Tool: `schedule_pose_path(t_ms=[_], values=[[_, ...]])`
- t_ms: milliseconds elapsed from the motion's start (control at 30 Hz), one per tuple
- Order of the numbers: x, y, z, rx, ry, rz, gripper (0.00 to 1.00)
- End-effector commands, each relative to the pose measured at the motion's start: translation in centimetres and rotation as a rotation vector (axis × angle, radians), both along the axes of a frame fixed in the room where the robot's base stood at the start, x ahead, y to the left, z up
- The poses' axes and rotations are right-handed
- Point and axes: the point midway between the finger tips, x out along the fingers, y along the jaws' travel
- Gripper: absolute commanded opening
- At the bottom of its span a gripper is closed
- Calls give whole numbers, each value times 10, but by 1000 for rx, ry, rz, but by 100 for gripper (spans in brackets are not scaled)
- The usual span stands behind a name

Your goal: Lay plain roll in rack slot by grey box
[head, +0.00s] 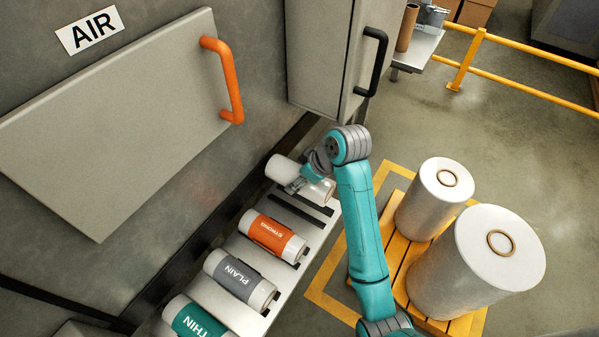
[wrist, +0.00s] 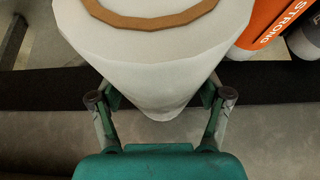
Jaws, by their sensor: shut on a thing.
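My gripper (head: 297,186) is shut on a white roll (head: 287,170) at the far end of the rack (head: 232,312), near the grey box (head: 318,50) with a black handle. In the wrist view the white roll (wrist: 150,55) sits between the fingers (wrist: 160,103), its brown core ring at the top. No label shows on it. I cannot tell whether it rests on the rack or hangs just above. A roll with a grey PLAIN label (head: 238,275) lies in the rack, between an orange STRONG roll (head: 272,237) and a green THIN roll (head: 195,318).
Bare dark slot bars (head: 302,208) show between the held roll and the STRONG roll. Two big white rolls (head: 486,250) stand on a yellow pallet (head: 397,262) at right. An orange handle (head: 230,85) juts from a grey panel at left. A yellow rail (head: 520,80) stands behind.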

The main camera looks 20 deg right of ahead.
Motion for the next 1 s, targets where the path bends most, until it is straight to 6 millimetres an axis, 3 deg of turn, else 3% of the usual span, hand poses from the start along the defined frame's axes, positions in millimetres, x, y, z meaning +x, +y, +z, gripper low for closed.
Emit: schedule_pose_path(t_ms=[1000], values=[[0, 0, -67, 0, -1, 0, 19]])
